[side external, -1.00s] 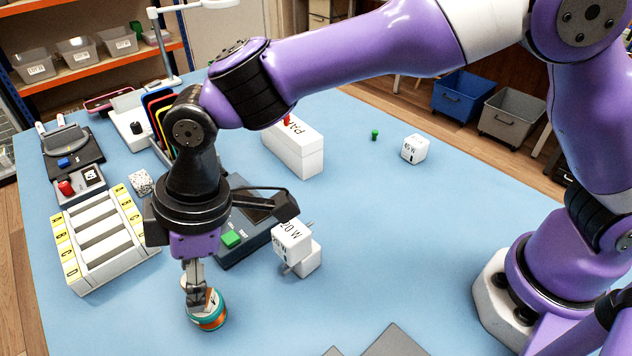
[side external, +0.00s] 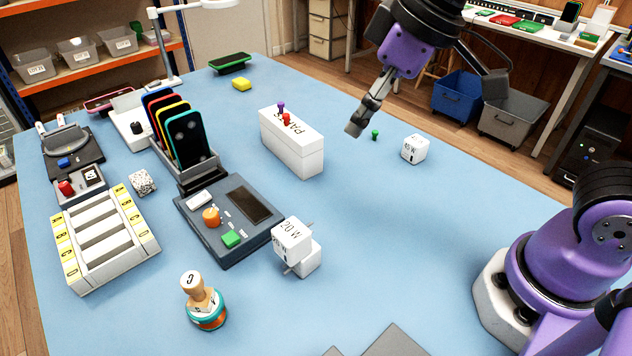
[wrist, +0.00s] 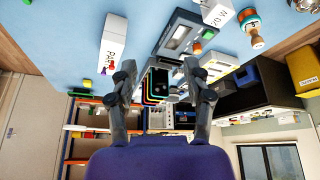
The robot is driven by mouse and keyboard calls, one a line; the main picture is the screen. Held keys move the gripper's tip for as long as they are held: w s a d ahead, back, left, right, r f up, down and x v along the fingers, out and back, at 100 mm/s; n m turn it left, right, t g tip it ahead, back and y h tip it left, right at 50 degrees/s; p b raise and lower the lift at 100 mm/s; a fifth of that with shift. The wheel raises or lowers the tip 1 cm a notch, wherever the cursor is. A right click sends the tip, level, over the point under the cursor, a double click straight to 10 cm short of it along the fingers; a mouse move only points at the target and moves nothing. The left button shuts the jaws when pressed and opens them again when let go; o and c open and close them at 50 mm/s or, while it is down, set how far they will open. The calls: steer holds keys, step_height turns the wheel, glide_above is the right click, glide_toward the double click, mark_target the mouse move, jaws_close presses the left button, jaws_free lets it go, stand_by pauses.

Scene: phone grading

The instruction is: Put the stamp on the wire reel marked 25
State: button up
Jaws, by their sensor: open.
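In the side external view, a wooden-handled stamp (side external: 194,284) with a round white top marked C stands on a teal and orange wire reel (side external: 208,318) at the front left of the table. The number on the reel cannot be read. Both also show at the top right of the wrist view, the stamp (wrist: 257,41) touching the reel (wrist: 249,18). My gripper (side external: 362,118) is far from them, raised over the table right of the white box. Its two fingers are spread and empty in the wrist view (wrist: 158,75).
A grey device with a green button (side external: 231,238) and stacked white cubes marked 20 W (side external: 292,240) stand near the reel. A white box (side external: 292,150), a phone rack (side external: 185,145) and a lettered tray (side external: 105,240) stand around.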

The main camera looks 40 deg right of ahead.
steer(key=s+d+f+m+h, duration=0.1)
steer(key=s+d+m, duration=0.1)
steer(key=d, duration=0.2)
steer(key=s+d+f+m+t, duration=0.1)
steer(key=s+d+f+m, duration=0.1)
steer(key=s+d, duration=0.1)
steer(key=shift+s+d+f+m+h, duration=0.3)
steer(key=shift+d+m+h, duration=0.1)
steer(key=shift+d, duration=0.35)
